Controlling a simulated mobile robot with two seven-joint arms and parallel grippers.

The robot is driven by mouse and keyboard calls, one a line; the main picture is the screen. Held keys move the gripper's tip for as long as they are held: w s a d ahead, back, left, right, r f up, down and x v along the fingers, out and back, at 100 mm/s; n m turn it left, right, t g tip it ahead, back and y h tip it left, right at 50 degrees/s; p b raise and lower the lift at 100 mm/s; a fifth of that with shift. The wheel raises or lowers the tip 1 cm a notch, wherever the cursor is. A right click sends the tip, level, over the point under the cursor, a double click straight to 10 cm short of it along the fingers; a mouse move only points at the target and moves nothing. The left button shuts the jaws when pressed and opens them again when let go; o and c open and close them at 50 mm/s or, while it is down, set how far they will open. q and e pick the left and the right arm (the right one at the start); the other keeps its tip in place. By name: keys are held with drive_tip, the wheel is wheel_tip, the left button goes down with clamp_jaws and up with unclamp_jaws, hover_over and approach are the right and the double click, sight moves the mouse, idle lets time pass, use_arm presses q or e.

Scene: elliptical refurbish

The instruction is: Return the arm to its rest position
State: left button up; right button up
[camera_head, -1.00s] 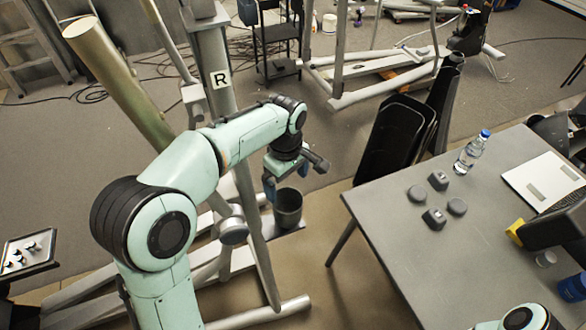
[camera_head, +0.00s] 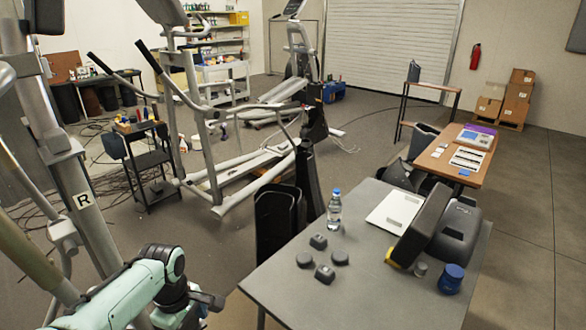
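My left arm (camera_head: 125,290) comes in at the bottom left of the head view, bent at a dark joint. Its gripper (camera_head: 203,305) is a dark shape at the bottom edge, partly cut off, and its finger gap cannot be made out. It is beside the grey frame of the near elliptical (camera_head: 84,200), which has an "R" label, and left of the grey table (camera_head: 300,300). I see nothing clearly held in it. My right arm and gripper are out of view.
Another elliptical (camera_head: 230,180) stands behind.

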use_arm(q)
drive_tip(key=s+d+f+m+g+h, duration=0.1)
drive_tip(key=s+d+f+m, duration=0.15)
drive_tip(key=f, duration=1.05)
drive_tip(key=s+d+f+m, duration=0.15)
drive_tip(key=f+m, duration=0.25)
drive_tip(key=f, duration=0.9)
drive_tip(key=s+d+f+m+h, duration=0.1)
drive_tip(key=s+d+f+m, duration=0.1)
drive_tip(key=s+f, duration=0.5)
drive_tip(key=s+d+f+m+h, duration=0.1)
drive_tip(key=s+d+f, duration=0.3)
drive_tip(key=s, duration=0.9)
wheel_tip(320, 180, down, 4)
drive_tip(key=shift+s+d+r+m+h, duration=0.2)
drive_tip(key=shift+s+r+m+h, duration=0.05)
drive_tip(key=shift+s+m+h, duration=0.2)
drive_tip(key=shift+w, duration=0.1)
